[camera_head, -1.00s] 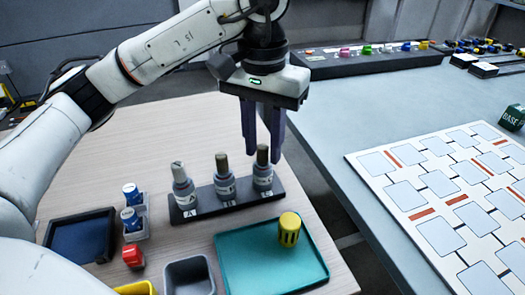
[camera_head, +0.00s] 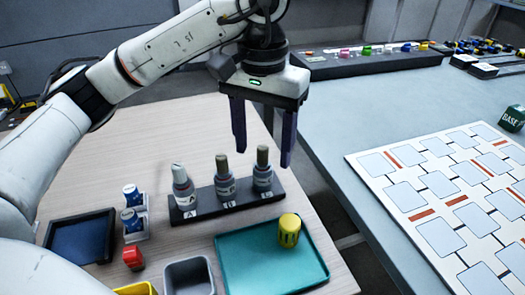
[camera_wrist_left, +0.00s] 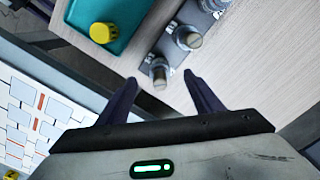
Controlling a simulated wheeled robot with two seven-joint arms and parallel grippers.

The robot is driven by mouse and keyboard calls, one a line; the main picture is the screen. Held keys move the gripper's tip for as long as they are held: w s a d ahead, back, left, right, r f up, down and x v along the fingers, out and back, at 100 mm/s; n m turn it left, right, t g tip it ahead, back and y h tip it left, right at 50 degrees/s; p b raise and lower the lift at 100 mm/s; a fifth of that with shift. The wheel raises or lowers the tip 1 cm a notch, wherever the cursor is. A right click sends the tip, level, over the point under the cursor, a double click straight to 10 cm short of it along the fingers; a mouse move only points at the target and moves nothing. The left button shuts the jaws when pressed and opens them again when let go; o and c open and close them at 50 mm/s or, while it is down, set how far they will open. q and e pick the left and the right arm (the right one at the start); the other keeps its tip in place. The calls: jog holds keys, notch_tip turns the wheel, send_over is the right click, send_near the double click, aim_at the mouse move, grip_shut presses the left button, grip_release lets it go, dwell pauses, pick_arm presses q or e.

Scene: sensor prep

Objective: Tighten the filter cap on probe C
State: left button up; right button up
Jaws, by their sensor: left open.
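Three grey probes stand upright in a dark rack (camera_head: 228,205) with letter labels in front. My left gripper (camera_head: 263,159) points down, open and empty. In the wrist view its fingertips (camera_wrist_left: 159,82) lie either side of probe C's cap, apparently above it and not touching. Probe A (camera_head: 183,187) and probe B (camera_head: 224,180) stand to its left. Whether the cap is tight cannot be told.
A teal tray (camera_head: 245,275) holds a yellow ribbed cap-like piece (camera_head: 289,231). A second table with a white board (camera_head: 440,237) is at right.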

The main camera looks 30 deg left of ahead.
pick_arm(q)
jog(key=shift+r+p, duration=0.45)
jog(key=shift+r, duration=0.2)
jog(key=shift+r+p, duration=2.6)
jog(key=shift+r, duration=0.35)
